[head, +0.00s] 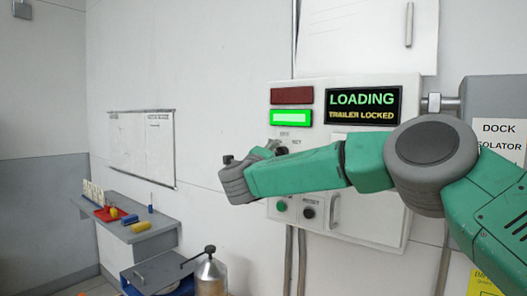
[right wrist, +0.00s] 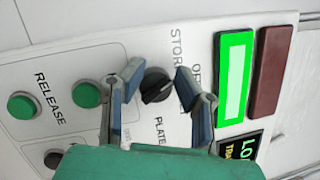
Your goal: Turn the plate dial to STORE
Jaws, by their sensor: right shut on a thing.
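The plate dial (right wrist: 156,86) is a small black knob on the white control panel (right wrist: 70,58), with the word PLATE beside it and a partly covered STORE label near it. My right gripper (right wrist: 160,80) has its two blue-grey fingers on either side of the dial and is shut on it. Which label the dial points to I cannot tell for sure. In the head view my right arm covers much of the panel around the dial. The display (head: 363,105) reads LOADING and TRAILER LOCKED. My left gripper is not in view.
A green lamp (head: 291,118) is lit below a dark red lamp (head: 292,95). Green buttons (right wrist: 86,95) sit close beside the fingers, one marked RELEASE. A shelf (head: 135,232) with small items and a metal canister (head: 210,275) stand at the lower left.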

